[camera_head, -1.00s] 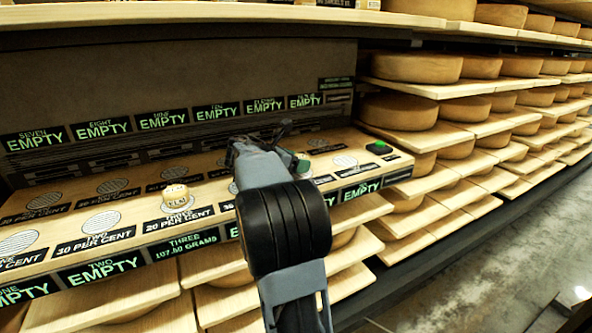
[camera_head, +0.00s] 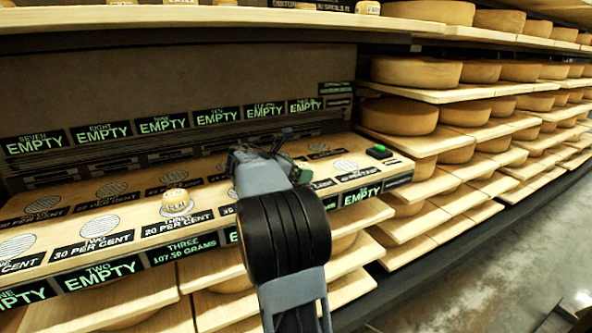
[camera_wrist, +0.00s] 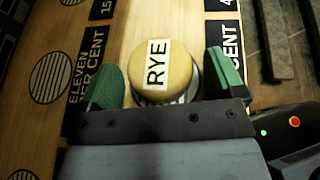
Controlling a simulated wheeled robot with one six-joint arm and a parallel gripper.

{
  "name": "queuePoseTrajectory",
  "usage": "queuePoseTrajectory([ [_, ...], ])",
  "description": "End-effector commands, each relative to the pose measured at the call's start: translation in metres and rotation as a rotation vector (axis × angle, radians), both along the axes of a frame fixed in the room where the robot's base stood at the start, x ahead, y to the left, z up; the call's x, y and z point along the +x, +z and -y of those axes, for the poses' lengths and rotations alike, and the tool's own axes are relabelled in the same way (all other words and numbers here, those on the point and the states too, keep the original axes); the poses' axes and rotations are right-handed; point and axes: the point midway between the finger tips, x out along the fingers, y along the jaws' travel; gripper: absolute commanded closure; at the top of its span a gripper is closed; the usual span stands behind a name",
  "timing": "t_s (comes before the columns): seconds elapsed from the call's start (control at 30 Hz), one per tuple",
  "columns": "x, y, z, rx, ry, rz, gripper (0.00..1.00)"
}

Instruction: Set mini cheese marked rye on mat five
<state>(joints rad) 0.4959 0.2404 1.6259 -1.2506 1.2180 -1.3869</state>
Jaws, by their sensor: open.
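The mini cheese marked RYE (camera_wrist: 182,62) is a small tan round with a white label, seen in the wrist view. It lies between the two green fingers of my gripper (camera_wrist: 162,68), which is open around it. A grey rim of a mat (camera_wrist: 195,84) shows beside the cheese; its number is hidden. In the head view my arm covers this cheese and the middle front mats, so mat five cannot be made out. My gripper (camera_head: 296,166) is low over the right part of the shelf board.
Another small cheese (camera_head: 176,198) sits on mat three, whose display reads 107.50 grams. Mat two (camera_head: 102,223) is bare. A mat marked eleven (camera_wrist: 49,77) is bare. A green-lit box (camera_head: 379,151) stands at the board's right end. Large cheese wheels fill the right shelves.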

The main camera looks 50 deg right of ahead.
Motion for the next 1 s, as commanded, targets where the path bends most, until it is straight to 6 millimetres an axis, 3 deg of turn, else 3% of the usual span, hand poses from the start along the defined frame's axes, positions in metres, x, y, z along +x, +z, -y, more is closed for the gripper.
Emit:
queuePoseTrajectory([
  [0.17, 0.002, 0.010, -0.008, 0.000, 0.002, 0.001, 0.12],
  [0.7, 0.022, 0.045, -0.092, 0.001, 0.002, 0.000, 0.12],
  [1.0, 0.025, 0.050, -0.108, 0.000, 0.000, 0.000, 0.12],
])
